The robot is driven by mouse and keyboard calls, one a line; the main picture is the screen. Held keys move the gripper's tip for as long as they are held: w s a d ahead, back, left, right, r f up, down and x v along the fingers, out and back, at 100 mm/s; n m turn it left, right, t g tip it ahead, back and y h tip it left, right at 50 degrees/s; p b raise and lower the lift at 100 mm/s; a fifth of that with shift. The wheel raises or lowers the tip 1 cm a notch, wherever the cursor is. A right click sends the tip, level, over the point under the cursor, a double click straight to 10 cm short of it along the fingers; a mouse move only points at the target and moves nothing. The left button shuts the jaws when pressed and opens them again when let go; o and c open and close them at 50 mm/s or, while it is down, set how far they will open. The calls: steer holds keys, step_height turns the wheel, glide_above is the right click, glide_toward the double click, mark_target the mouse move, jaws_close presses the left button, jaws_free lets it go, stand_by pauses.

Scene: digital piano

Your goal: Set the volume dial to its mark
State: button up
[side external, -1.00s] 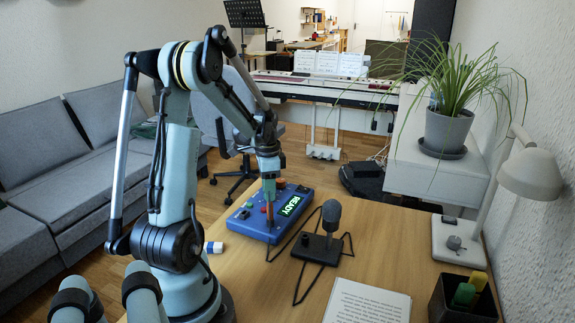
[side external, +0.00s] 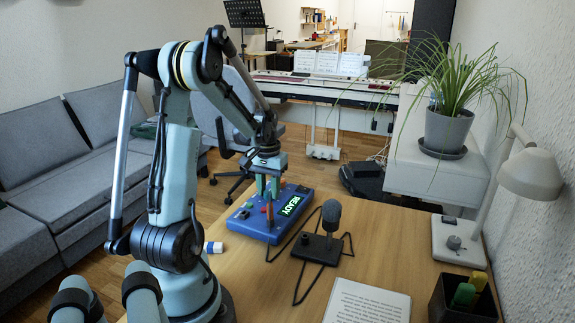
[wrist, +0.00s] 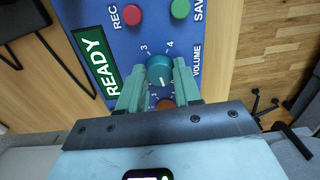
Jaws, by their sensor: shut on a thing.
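The volume dial (wrist: 160,68) is a round teal knob on a blue control box (side external: 258,228). In the wrist view, the printed word VOLUME and the numbers 3 and 4 show beside it. My gripper (wrist: 159,76) has its two green fingers on either side of the knob and is shut on it. In the side view my gripper (side external: 268,194) reaches down onto the box, and the dial is hard to make out. Which number the dial points to cannot be told. An orange knob (wrist: 165,104) is partly hidden between the fingers.
The box has a lit READY display (wrist: 95,62), a red REC button (wrist: 132,14) and a green SAVE button (wrist: 180,9). A microphone on a stand (side external: 331,217) stands close to the box's right, with a cable around it. Paper (side external: 367,302) and a pen cup (side external: 440,300) lie nearer.

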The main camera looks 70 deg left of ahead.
mark_target(269, 192)
steer(key=shift+n, duration=1.9)
steer(key=o, duration=1)
steer(key=shift+o, duration=0.2)
steer(key=shift+r, duration=0.15)
step_height(269, 192, up, 12)
steer(key=w+d+f+m+t, duration=0.1)
steer(key=d+m+t, duration=0.2)
steer(key=d, duration=1.2)
steer(key=w+d+f+m+t, duration=0.1)
steer(key=d+m+t, duration=0.3)
steer(key=d+m, duration=0.5)
steer(key=w+d, duration=0.1)
steer(key=d, duration=0.5)
steer(key=shift+w+m, duration=0.25)
steer(key=shift+m, duration=0.05)
